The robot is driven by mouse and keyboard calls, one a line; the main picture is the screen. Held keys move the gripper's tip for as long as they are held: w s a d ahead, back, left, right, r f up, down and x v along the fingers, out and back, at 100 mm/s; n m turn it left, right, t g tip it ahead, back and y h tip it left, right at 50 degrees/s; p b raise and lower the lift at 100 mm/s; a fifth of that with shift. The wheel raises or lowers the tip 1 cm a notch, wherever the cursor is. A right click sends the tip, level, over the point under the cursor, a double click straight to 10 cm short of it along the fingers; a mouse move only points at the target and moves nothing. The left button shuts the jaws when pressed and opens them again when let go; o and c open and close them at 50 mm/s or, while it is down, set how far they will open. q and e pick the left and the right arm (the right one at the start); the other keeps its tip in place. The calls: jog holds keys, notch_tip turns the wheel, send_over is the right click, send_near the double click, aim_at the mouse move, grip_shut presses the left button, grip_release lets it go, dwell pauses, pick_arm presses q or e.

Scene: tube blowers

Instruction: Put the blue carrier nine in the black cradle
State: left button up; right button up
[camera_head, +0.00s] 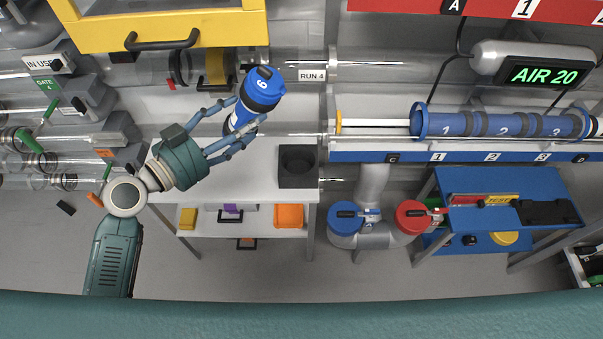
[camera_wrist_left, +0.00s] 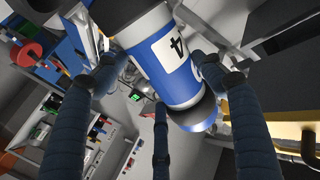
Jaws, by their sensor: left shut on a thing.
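My left gripper (camera_head: 248,109) is shut on a blue carrier (camera_head: 262,88). The carrier has dark bands, a white label and a blue cap with a digit that reads as a 9 or a 6. It is held tilted above the white table. In the left wrist view the blue and white carrier (camera_wrist_left: 165,62) sits between my fingers, with part of a black mark on its label. The black cradle (camera_head: 298,180) is a block with a round hollow on the table, to the right of and below the carrier in the head view, and apart from it. My right gripper is out of view.
A clear tube line marked RUN 4 (camera_head: 311,75) runs behind the carrier. A yellow cabinet (camera_head: 175,25) with a black handle hangs above. A blue rack (camera_head: 350,155) with more blue carriers is at right. The white tabletop (camera_head: 235,182) left of the cradle is clear.

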pick_arm(q)
jog(key=w+d+r+n+t+h+b, duration=0.1)
jog(key=w+d+r+n, duration=0.45)
jog(key=d, duration=0.45)
notch_tip(320, 180, down, 20)
jog(key=b, duration=0.2)
jog(key=shift+w, duration=0.3)
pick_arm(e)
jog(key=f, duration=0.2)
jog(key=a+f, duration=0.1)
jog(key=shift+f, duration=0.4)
pick_arm(q)
jog(key=shift+m, duration=0.25)
